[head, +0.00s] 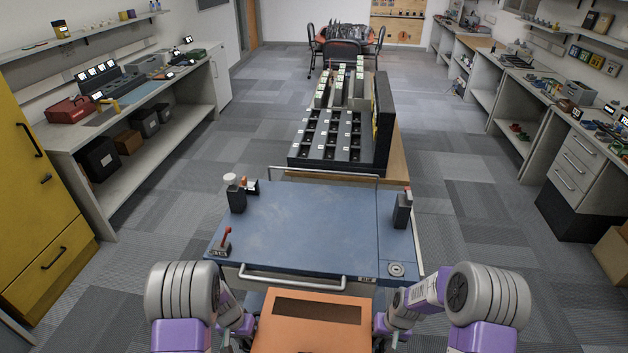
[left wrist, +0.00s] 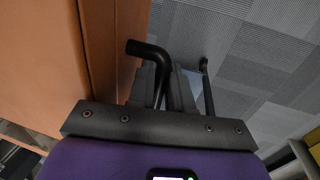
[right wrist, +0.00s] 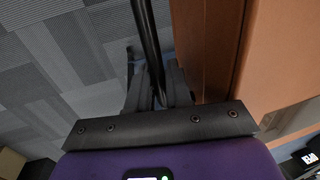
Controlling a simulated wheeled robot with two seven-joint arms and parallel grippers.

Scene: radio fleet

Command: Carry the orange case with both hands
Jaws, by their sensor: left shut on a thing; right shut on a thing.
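The orange case (head: 310,338) is at the bottom middle of the head view, close in front of me, with a dark slot on its top. Its side fills the left of the left wrist view (left wrist: 50,60) and the right of the right wrist view (right wrist: 280,50). My left gripper (left wrist: 166,82) is shut on a black bar handle (left wrist: 146,49) beside the case. My right gripper (right wrist: 155,82) is shut on a black bar handle (right wrist: 146,35) on its other side. The lower part of the case is out of view.
A blue-topped cart (head: 305,222) with a front push bar stands just ahead, carrying small items at its corners. A rack of dark bins (head: 325,140) stands behind it. Benches line both walls, with a yellow cabinet (head: 35,190) at left. Carpeted aisles are open either side.

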